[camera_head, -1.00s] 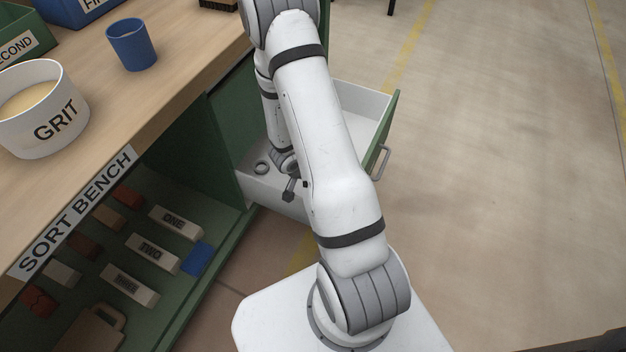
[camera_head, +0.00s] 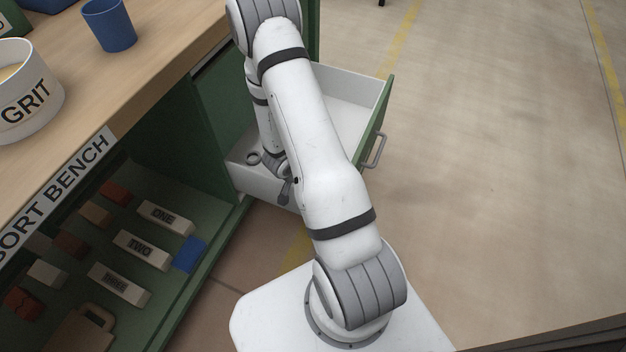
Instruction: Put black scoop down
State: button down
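I cannot make out the black scoop for certain. My white arm reaches down over the open drawer (camera_head: 352,112) in the green bench. My gripper (camera_head: 285,188) is low beside the drawer's near wall, mostly hidden behind my forearm. Only a small dark grey part shows, and its fingers cannot be told apart. A small dark ring (camera_head: 253,158) shows at the drawer's left, close to my wrist; whether it belongs to the scoop is unclear. The visible drawer floor is white and bare.
The bench top (camera_head: 160,75) carries a white GRIT tub (camera_head: 28,95) and a blue cup (camera_head: 108,25). The shelf below holds labelled white blocks, such as ONE (camera_head: 165,218), several reddish bricks and a blue block (camera_head: 190,255). Floor (camera_head: 490,170) right of the drawer is clear.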

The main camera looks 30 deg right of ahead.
jog(key=shift+s+f, duration=0.2)
jog(key=shift+f, duration=0.35)
jog(key=c, duration=1.3)
grip_release()
jog(key=shift+f, duration=0.1)
jog(key=shift+o, duration=0.2)
jog(key=shift+r, duration=0.55)
jog(key=w+a+r+n+t+y+p, duration=0.1)
jog(key=a+r+n+y+p, duration=0.15)
jog(key=a+r, duration=0.55)
jog(key=w+a+r+n+t+y+p, duration=0.1)
jog(key=w+a+r+y+p, duration=0.15)
jog(key=r, duration=0.95)
jog(key=a+r+n+t+y+p, duration=0.1)
jog(key=a+r+n+y+p, duration=0.15)
jog(key=a+r, duration=0.6)
jog(key=s+d+r+n+g+h, duration=0.1)
jog(key=s+d+r+n, duration=0.1)
jog(key=s+r, duration=0.5)
jog(key=s+d+r+n+g, duration=0.1)
jog(key=s+d+r, duration=0.3)
jog(key=s+r, duration=0.3)
jog(key=shift+s+d+n+g+h, duration=0.3)
jog(key=shift+s+n+h, duration=0.1)
jog(key=shift+s, duration=0.5)
